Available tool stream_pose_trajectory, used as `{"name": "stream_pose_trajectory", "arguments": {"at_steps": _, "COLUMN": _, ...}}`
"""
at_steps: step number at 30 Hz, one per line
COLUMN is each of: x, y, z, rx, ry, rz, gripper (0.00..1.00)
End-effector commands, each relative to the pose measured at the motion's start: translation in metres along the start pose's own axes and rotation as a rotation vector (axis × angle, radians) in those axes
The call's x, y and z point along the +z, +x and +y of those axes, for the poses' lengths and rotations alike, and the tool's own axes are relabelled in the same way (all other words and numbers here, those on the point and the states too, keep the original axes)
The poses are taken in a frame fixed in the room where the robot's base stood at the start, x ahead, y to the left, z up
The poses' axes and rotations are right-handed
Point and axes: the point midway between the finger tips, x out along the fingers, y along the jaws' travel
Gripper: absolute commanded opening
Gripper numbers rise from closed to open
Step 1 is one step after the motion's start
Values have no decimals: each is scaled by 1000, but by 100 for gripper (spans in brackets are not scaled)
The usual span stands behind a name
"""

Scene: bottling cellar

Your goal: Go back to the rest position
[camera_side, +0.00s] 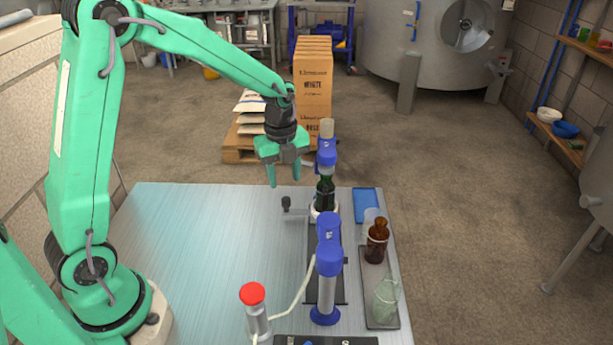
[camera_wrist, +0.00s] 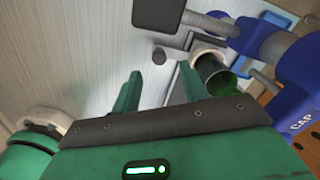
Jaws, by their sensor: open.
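My green gripper (camera_side: 284,173) hangs from the arm above the far part of the metal table (camera_side: 200,240), pointing down. Its two fingers are apart with nothing between them. In the wrist view the open fingers (camera_wrist: 158,95) show above the table surface. A dark green bottle (camera_side: 325,192) stands upright to the right of my gripper, under a blue and grey capping device (camera_side: 327,155). In the wrist view the bottle (camera_wrist: 214,75) is right of the fingers and apart from them.
A second blue-collared device (camera_side: 328,265) stands nearer. A red-topped cylinder (camera_side: 253,295) is at the front. A dark tray (camera_side: 378,318) holds a brown bottle (camera_side: 377,240) and a clear vessel (camera_side: 386,298). A blue pad (camera_side: 366,205) lies at the far right. The table's left half is clear.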

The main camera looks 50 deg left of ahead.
Motion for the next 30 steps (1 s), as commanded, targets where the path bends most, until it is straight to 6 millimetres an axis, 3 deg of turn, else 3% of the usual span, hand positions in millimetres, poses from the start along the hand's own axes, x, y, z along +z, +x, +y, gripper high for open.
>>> {"name": "stream_pose_trajectory", "arguments": {"at_steps": 6, "x": 0, "y": -14, "z": 0, "rx": 0, "ry": -1, "rz": 0, "gripper": 43}}
{"name": "stream_pose_trajectory", "arguments": {"at_steps": 20, "x": -1, "y": -19, "z": 2, "rx": -6, "ry": -20, "rz": -2, "gripper": 43}}
{"name": "stream_pose_trajectory", "arguments": {"at_steps": 30, "x": -14, "y": -57, "z": 22, "rx": -73, "ry": -285, "rz": -17, "gripper": 43}}
